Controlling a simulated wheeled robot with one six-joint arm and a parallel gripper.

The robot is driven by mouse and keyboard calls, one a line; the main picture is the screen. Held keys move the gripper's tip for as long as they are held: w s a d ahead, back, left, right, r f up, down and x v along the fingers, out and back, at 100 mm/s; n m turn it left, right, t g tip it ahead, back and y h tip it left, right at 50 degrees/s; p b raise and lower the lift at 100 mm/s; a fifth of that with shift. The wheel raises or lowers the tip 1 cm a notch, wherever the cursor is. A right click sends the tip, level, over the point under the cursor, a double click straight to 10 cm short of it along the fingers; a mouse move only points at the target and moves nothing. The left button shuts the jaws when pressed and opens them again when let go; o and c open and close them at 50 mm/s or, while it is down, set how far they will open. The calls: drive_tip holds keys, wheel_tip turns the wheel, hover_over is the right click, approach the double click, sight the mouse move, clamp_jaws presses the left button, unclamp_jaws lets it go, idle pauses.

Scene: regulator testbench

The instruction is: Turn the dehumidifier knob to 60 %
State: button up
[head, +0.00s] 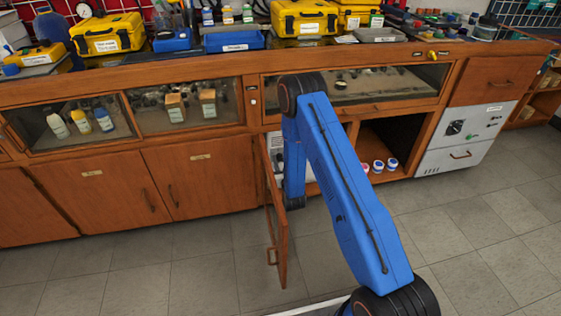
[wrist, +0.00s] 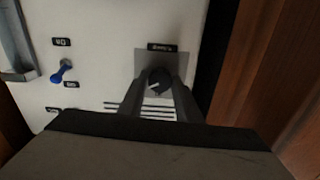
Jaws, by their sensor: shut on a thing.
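A dark round knob (wrist: 159,78) sits on a grey square plate on a white front panel (wrist: 100,75) in the wrist view. A short pale mark shows on the knob's face. The small label above it is too blurred to read, so I cannot tell its setting. My gripper (wrist: 158,91) has its two fingers on either side of the knob, shut on it. In the head view the white unit (head: 276,142) shows partly inside the open lower cabinet. My blue arm hides the knob and gripper there.
A blue toggle (wrist: 62,71) and a metal handle (wrist: 16,50) are on the same panel. Wooden cabinet sides stand close by. An open cabinet door (head: 277,220) stands left of my arm. Small jars (head: 378,166) sit in the open compartment to the right. A separate white unit (head: 465,135) stands further right.

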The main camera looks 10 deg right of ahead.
idle(0.4)
drive_tip(key=o, duration=1.1)
drive_tip(key=shift+c, duration=0.2)
drive_tip(key=s, duration=1.7)
drive_tip(key=shift+s, duration=0.25)
